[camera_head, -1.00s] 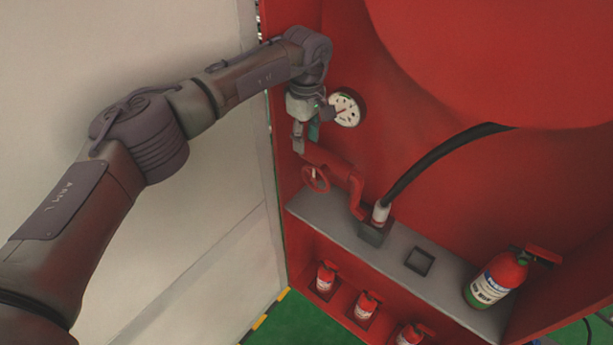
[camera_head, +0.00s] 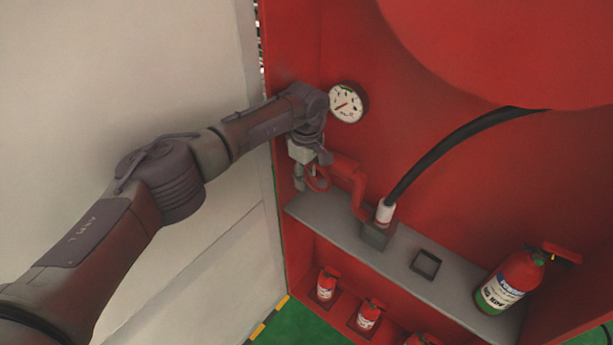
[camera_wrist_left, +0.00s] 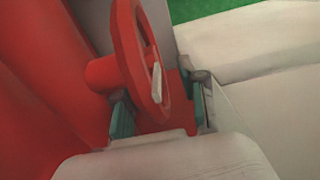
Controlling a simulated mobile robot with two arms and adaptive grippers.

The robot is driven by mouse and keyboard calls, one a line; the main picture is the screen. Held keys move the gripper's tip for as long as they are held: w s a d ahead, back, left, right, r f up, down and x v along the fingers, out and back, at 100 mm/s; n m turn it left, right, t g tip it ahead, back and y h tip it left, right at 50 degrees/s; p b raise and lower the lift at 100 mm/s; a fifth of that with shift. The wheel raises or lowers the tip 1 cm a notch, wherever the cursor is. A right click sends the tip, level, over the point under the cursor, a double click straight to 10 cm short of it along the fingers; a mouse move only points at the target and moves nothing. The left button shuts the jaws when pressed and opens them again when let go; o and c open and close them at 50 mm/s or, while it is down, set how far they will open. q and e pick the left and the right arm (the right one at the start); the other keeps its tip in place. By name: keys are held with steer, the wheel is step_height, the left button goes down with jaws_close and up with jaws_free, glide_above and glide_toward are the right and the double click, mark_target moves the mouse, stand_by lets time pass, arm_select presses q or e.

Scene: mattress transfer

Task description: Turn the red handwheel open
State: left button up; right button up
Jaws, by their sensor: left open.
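The red handwheel (camera_head: 318,178) sits on a red pipe (camera_head: 348,172) inside the red cabinet, above the grey shelf. My left gripper (camera_head: 305,183) is at the wheel, its wrist above it and partly covering it. In the left wrist view the handwheel (camera_wrist_left: 140,55) is seen nearly edge-on, with a pale handle on its face. My left gripper (camera_wrist_left: 162,108) is open there, with one finger on each side of the wheel's near rim. I cannot tell whether the fingers touch it. My right gripper is not in view.
A pressure gauge (camera_head: 348,102) is on the cabinet wall just above my wrist. A black hose (camera_head: 440,150) rises from the shelf (camera_head: 400,262). A fire extinguisher (camera_head: 508,283) stands at right, and several smaller ones are below. A pale wall (camera_head: 120,70) is close on the left.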

arm_select(q)
jaws_close()
steer(key=shift+r+t+y+b, duration=0.1)
steer(key=shift+t+y+b, duration=0.5)
steer(key=shift+b, duration=0.5)
steer(key=shift+r+t+y+b, duration=0.25)
steer(key=shift+t+y+b, duration=0.35)
steer(key=shift+y+b, duration=0.6)
steer(key=shift+r+t+y+b, duration=0.55)
steer(key=shift+t+y+b, duration=0.4)
steer(key=shift+b, duration=0.7)
